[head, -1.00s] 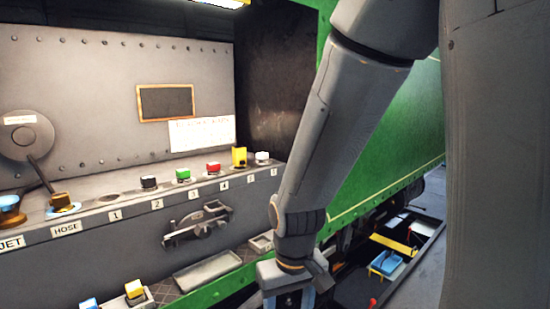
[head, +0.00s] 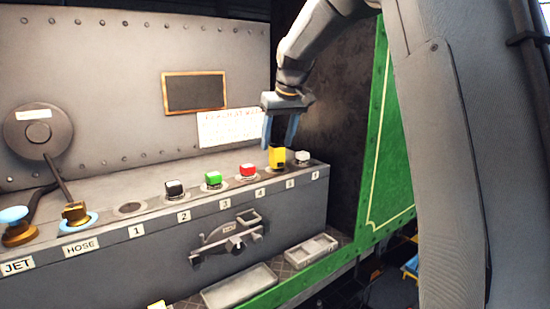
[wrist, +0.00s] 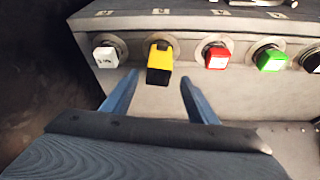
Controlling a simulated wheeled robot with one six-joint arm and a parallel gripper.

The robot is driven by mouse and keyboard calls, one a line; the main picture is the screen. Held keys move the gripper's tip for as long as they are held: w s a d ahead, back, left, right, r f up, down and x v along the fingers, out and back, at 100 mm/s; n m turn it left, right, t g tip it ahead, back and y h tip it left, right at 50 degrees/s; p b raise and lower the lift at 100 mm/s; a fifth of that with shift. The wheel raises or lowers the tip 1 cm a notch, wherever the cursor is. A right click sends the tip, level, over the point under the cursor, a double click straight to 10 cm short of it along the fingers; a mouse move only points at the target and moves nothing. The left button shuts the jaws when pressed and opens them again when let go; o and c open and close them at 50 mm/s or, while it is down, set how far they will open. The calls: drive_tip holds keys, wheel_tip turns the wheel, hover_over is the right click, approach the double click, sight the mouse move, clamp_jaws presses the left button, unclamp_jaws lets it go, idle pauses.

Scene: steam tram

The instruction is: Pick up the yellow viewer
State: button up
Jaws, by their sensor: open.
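The yellow viewer (head: 277,157) stands upright in the socket at label 5 on the grey console, between a red block and a white block. In the wrist view the yellow viewer (wrist: 160,59) has a dark front part and lies ahead of the fingers, roughly between their lines. My gripper (head: 280,143) is open and empty between its blue fingers, just above and beside the viewer in the head view. The wrist view shows both fingertips (wrist: 158,78) apart. I cannot tell whether a finger touches the viewer.
A red block (head: 248,171), a green block (head: 213,180), a black block (head: 175,190) and a white block (head: 302,157) stand along the console. The hose fitting (head: 76,214) and jet knob (head: 16,226) are at left. A metal back wall with a chalkboard (head: 195,92) rises behind.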

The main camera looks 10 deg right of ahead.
sight(275, 156)
drive_tip(key=x, duration=0.1)
drive_tip(key=p+x, duration=0.1)
drive_tip(key=shift+d+f, duration=0.2)
drive_tip(key=shift+f, duration=0.15)
drive_tip(key=shift+p+x, duration=1)
drive_tip(key=shift+x, duration=1.2)
clamp_jaws()
drive_tip(key=shift+r, duration=0.1)
